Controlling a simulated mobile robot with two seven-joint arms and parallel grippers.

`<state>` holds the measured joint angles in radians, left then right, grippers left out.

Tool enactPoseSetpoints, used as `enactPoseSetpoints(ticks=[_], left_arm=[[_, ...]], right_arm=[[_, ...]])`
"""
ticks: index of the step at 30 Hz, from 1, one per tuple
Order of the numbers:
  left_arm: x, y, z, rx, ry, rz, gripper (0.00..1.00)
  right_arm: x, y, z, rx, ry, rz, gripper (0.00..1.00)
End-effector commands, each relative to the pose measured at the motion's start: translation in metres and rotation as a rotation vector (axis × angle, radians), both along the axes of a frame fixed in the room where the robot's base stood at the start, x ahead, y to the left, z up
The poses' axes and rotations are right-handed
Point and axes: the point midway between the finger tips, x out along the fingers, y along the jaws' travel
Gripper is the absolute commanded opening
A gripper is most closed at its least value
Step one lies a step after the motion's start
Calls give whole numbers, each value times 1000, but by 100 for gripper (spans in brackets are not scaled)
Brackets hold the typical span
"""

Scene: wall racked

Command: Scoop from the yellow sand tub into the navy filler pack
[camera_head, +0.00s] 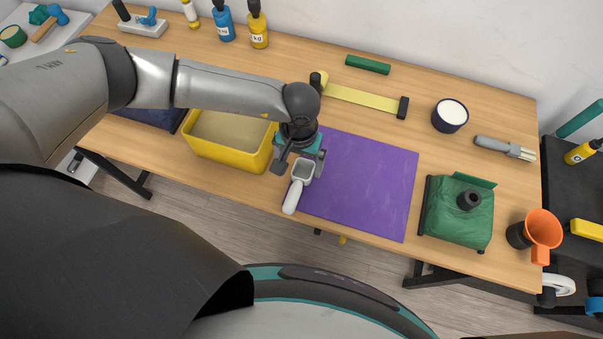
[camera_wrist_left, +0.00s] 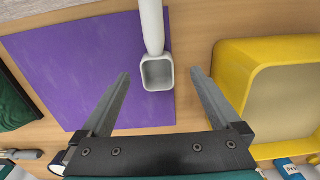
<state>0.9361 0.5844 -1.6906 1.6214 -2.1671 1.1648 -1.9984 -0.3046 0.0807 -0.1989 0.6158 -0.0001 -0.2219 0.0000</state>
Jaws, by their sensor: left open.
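A white scoop (camera_head: 292,196) lies at the left edge of a purple mat, its handle toward the front edge of the table. It also shows in the left wrist view (camera_wrist_left: 152,28). My left gripper (camera_head: 298,165) is open above the scoop, its fingers apart on either side of the scoop's bowl and not closed on it. The yellow tub (camera_head: 222,152) with beige sand stands just left of the gripper; its rim also shows in the left wrist view (camera_wrist_left: 232,75). A navy item (camera_head: 150,115), perhaps the filler pack, is left of the tub, mostly hidden by my arm. My right gripper is out of view.
The purple mat (camera_head: 365,185) is bare to the right of the scoop. A green pack (camera_head: 455,215) with a black spout and an orange funnel (camera_head: 542,230) stand at the right. A yellow strip (camera_head: 365,97), a white-topped pot (camera_head: 450,114) and bottles (camera_head: 258,28) are farther back.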

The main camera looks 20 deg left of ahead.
Motion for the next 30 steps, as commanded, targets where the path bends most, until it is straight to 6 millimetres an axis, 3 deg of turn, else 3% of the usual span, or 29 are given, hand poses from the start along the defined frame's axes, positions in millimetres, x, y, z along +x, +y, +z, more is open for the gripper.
enactPoseSetpoints(ticks=[7, 18, 28, 30], left_arm=[[0, -2, -13, 0, 2, 0, 98], [1, -4, -53, 0, 1, 1, 98], [1, -4, -56, -1, 0, 0, 98], [1, -4, -56, -1, 0, 0, 90]], right_arm=[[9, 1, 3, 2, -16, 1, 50], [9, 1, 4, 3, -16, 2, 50], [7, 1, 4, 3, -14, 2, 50], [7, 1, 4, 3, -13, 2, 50]])
